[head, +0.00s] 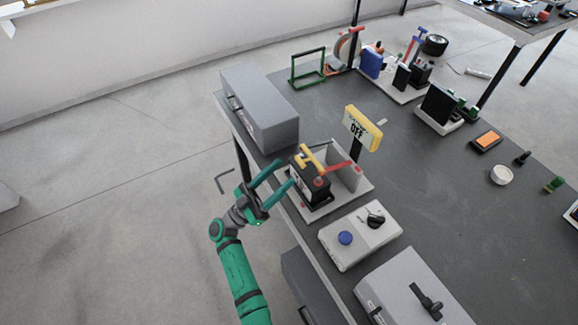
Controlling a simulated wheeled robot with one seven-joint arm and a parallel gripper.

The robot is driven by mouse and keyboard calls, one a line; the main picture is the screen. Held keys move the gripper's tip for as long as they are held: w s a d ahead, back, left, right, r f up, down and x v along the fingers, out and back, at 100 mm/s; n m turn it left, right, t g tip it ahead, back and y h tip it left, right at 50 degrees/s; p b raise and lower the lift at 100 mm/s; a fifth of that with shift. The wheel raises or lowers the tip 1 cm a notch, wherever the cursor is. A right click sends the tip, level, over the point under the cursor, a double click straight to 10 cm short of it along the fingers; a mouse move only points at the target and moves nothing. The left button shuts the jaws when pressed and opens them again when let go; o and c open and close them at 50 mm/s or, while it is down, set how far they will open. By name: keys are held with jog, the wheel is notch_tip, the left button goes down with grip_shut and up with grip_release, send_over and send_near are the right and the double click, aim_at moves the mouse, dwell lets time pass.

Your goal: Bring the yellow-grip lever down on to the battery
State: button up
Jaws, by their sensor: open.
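The black battery (312,190) stands on a light grey holder plate (350,195) near the left edge of the dark table. The lever has a yellow grip (312,157) and a red bar (340,167) that runs right to the holder's upright wall. The grip shows over the battery's top; I cannot tell how large a gap there is between them. My gripper (284,175) is open and empty, just left of the battery, its green fingers pointing toward it. It appears apart from the lever.
A grey box (262,108) lies behind my gripper. A grey control box (360,235) with a blue button and black knob sits in front.

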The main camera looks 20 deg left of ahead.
jog(key=shift+s+a+f, duration=0.2)
jog(key=shift+s+f, duration=0.1)
jog(key=shift+c, duration=0.7)
jog(key=shift+r, duration=0.15)
jog(key=c, duration=0.6)
jog(key=shift+s+a+r+m+g, duration=0.3)
jog(key=shift+r+g, duration=0.1)
jog(key=shift+r, duration=0.15)
jog(key=shift+s+a+r+m+g, duration=0.25)
jog(key=shift+r+g, duration=0.15)
jog(key=shift+r, duration=0.15)
grip_shut()
jog(key=s+a+r+g+y, duration=0.2)
jog(key=s+a+r+g, duration=0.1)
jog(key=s+r, duration=0.1)
jog(key=w+d+f+n+y, duration=0.1)
jog(key=w+d, duration=0.5)
jog(key=w, duration=0.2)
jog(key=shift+w+d+f+y, duration=0.2)
jog(key=shift+w+f+y, duration=0.05)
jog(key=shift+f+y, duration=0.05)
